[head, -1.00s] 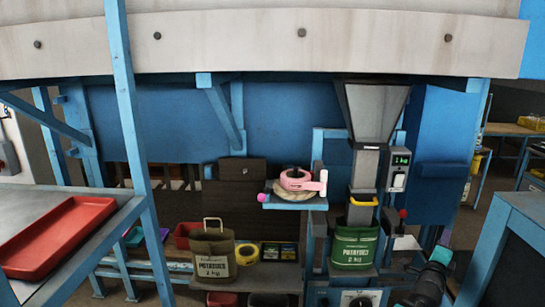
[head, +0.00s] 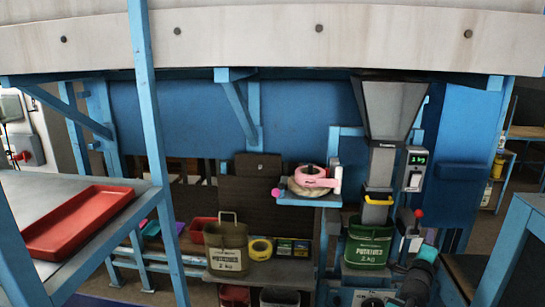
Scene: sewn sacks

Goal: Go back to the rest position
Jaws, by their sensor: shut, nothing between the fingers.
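My gripper is not visible in the head view; only a dark part of my arm with a teal band shows at the lower right. A green sack (head: 368,247) marked POTATOES 2 kg stands upright under the spout of a grey metal hopper (head: 391,108). An olive-brown sack (head: 226,249) with the same marking and a raised handle stands on the low bench (head: 269,272) to its left. My arm part overlaps the picture just right of and below the green sack. Whether it touches anything cannot be told.
A red tray (head: 78,220) lies on a grey table (head: 23,193) at left. A pink tape dispenser (head: 311,178) sits on a small blue shelf (head: 310,201). A yellow roll (head: 260,249) is beside the olive sack. Blue posts and a blue frame (head: 510,240) at right bound the space.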

